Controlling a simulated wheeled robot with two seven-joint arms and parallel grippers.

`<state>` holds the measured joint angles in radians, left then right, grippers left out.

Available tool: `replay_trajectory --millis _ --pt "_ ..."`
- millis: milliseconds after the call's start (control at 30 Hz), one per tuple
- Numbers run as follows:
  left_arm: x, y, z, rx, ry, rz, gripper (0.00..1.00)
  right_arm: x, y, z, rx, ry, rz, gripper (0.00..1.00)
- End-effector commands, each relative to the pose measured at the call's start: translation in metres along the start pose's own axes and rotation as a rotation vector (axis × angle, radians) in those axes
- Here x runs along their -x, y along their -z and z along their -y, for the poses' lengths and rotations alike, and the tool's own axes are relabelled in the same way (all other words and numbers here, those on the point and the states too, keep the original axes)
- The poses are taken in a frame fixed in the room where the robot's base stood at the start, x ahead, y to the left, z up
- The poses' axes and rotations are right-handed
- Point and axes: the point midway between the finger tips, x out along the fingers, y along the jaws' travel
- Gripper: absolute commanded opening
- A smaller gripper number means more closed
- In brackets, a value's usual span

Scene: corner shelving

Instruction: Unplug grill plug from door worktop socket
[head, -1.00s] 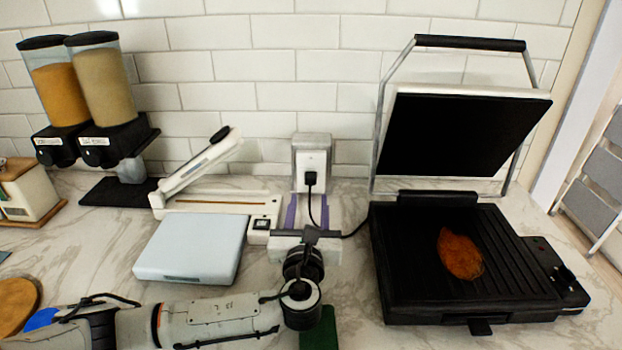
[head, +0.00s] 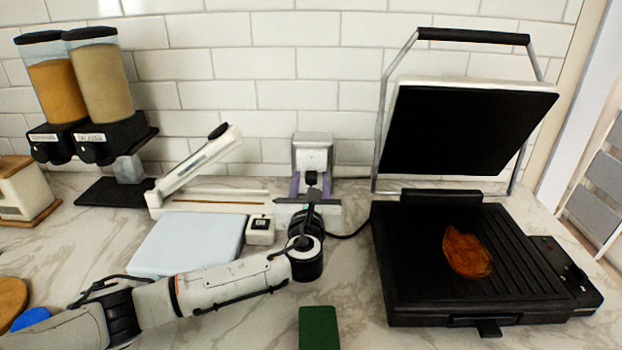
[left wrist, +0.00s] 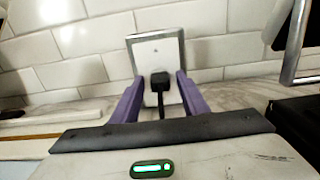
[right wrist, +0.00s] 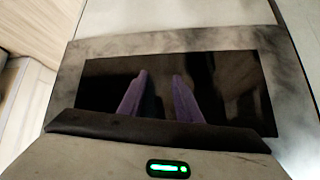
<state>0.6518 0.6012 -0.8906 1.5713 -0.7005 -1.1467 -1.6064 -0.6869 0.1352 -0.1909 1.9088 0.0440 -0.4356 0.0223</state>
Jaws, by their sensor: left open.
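The black grill plug (head: 312,178) sits in the white socket (head: 313,153) by the tiled wall, with its cord running down and right to the grill (head: 458,266). My left gripper (head: 312,188) reaches toward it from the front. In the left wrist view the plug (left wrist: 160,84) shows between the purple fingers of my open left gripper (left wrist: 159,78), one on each side of the socket's (left wrist: 157,53) lower part. I cannot tell whether they touch the plug. My right gripper (right wrist: 160,76) is open and empty before a dark glossy panel; it is outside the head view.
The grill stands open on the right with a brown piece of food (head: 466,252) on it. A white sealer (head: 196,172) and a pale scale (head: 188,243) are left of the socket. A green block (head: 319,328) lies in front. Two dispensers (head: 78,90) stand at far left.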

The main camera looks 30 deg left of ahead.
Motion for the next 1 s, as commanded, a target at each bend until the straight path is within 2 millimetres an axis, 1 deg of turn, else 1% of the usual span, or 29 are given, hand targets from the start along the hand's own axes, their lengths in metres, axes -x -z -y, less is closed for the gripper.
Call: replay_trajectory --millis 400,700,1000 --pt "0.0003 -0.0002 0.0001 0.000 0.000 0.000 0.41 0.0001 0.0015 -0.0002 0.000 0.000 -0.002 0.31" --pt "0.0004 -0.0012 0.0002 0.001 -0.001 0.001 0.41 0.0047 0.0061 0.0003 0.000 0.000 -0.002 0.31" --pt "0.0003 -0.0001 0.0001 0.000 0.000 0.001 0.41 0.0043 0.0056 0.0002 0.000 0.000 -0.002 0.31"
